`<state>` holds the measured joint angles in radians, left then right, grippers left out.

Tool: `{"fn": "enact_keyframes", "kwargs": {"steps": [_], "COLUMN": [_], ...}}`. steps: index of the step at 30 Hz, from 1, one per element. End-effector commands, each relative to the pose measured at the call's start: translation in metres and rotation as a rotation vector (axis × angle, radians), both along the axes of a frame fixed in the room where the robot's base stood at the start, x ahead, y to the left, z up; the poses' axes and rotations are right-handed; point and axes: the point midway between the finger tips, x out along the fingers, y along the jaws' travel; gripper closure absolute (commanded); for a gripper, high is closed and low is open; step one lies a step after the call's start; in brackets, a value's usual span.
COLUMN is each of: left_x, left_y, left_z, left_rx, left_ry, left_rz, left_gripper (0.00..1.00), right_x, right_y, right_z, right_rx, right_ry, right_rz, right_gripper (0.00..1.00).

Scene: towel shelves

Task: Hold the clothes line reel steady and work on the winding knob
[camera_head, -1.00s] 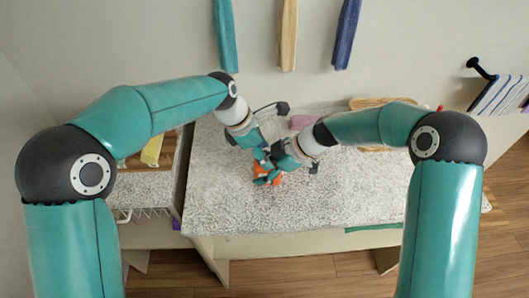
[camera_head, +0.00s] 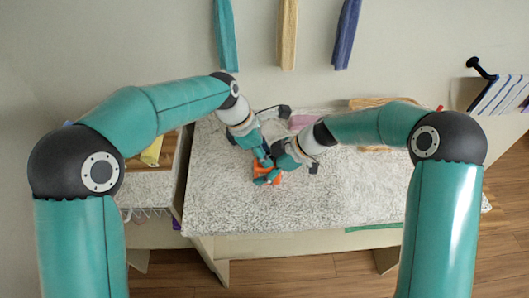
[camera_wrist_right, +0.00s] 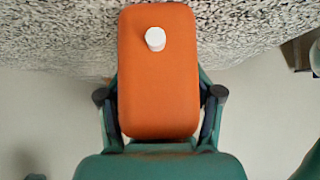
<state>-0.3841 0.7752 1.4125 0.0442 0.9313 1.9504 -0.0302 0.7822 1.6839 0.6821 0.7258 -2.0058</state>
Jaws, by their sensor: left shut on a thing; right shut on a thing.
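The clothes line reel is an orange, rounded block (camera_wrist_right: 158,90) in the right wrist view, with a small white knob (camera_wrist_right: 155,39) on its face. In the head view only a little orange of the reel (camera_head: 262,169) shows between the grippers, over the table. My right gripper (camera_head: 279,164) is shut on the reel, with one finger along each side of it in the right wrist view. My left gripper (camera_head: 262,154) comes in from the upper left and is shut at the reel. Its exact contact is hidden by the crowded hands. No finger touches the knob in the right wrist view.
The table has a speckled grey-white top (camera_head: 230,205), clear in front and to the right. A pink item (camera_head: 300,121) and a wooden item (camera_head: 372,103) lie at the back. A lower shelf with a yellow item (camera_head: 152,151) stands left. Towels (camera_head: 288,35) hang behind.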

Motion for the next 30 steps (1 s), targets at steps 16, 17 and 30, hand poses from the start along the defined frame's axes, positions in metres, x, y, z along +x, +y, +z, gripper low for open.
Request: {"fn": "enact_keyframes", "kwargs": {"steps": [16,17,30], "left_x": [0.0041,0.0041,0.0034], "left_y": [0.0007,0.0007,0.0001], "left_z": [0.0002,0.0002,0.0001], "left_rx": [-0.001,-0.001,-0.001], "left_ry": [-0.004,-0.003,-0.002], "left_rz": [-0.318,-0.317,-0.316], "left_gripper": [1.0,1.0,0.4], "right_x": [-0.0008,-0.0009,-0.0009], "right_y": [-0.0002,-0.0001,-0.0001], "right_z": [-0.0006,-0.0006,-0.0007], "right_rx": [-0.001,-0.001,-0.001], "right_ry": [0.001,0.001,0.002], "right_rz": [0.002,0.003,0.002], "right_gripper": [0.77,0.77,0.77]}}
